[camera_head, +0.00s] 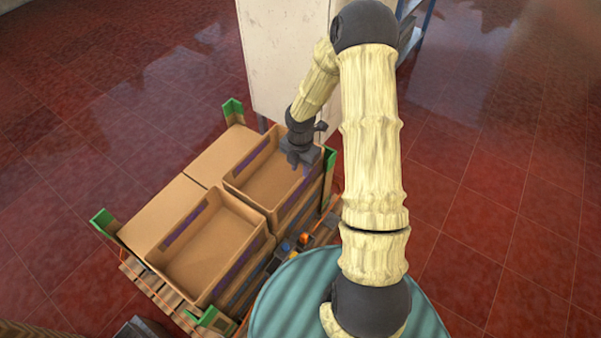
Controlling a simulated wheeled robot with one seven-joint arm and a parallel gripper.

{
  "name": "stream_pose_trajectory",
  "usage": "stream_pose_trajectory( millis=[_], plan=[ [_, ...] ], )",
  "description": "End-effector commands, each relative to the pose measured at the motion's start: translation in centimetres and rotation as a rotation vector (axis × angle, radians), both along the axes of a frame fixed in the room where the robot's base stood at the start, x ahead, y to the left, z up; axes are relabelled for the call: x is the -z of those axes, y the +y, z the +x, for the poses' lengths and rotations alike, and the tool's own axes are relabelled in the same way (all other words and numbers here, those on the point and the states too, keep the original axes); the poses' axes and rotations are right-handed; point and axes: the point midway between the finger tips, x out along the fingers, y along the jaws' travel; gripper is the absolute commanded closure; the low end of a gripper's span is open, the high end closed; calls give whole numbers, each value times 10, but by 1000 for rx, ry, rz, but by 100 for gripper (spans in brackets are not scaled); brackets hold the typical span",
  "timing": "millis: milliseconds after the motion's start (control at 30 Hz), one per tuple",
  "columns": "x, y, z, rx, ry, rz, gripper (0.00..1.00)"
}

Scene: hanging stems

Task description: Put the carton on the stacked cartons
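Brown cartons stand stacked in layers on a wooden pallet, with several green corner pieces around them. An open-topped, empty-looking carton (240,193) is at the back right of the stack, with purple marking on its wall. A second open carton (215,265) stands at the front right, level and beside it. Flat brown carton tops (155,219) lie to the left. My gripper (300,163) is at the right wall of the back carton, pointing down. Its fingers are small and dark here; I cannot tell whether they are open or closed on the wall.
A pale cabinet (285,55) stands right behind the stack. A blue-framed shelf (413,25) is behind my arm. Small dark, blue and orange items (300,241) lie low at the stack's right. Red tiled floor (500,190) is clear to the right and left.

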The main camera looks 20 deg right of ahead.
Motion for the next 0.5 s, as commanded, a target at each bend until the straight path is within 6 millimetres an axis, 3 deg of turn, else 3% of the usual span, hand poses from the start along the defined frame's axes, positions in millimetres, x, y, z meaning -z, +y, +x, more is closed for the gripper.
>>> stream_pose_trajectory(
  millis=[33,200,500],
  plan=[
    [-14,-1,0,1,-1,0,73],
    [-35,0,0,0,-1,1,73],
    [-39,0,-1,0,1,0,73]
  ],
)
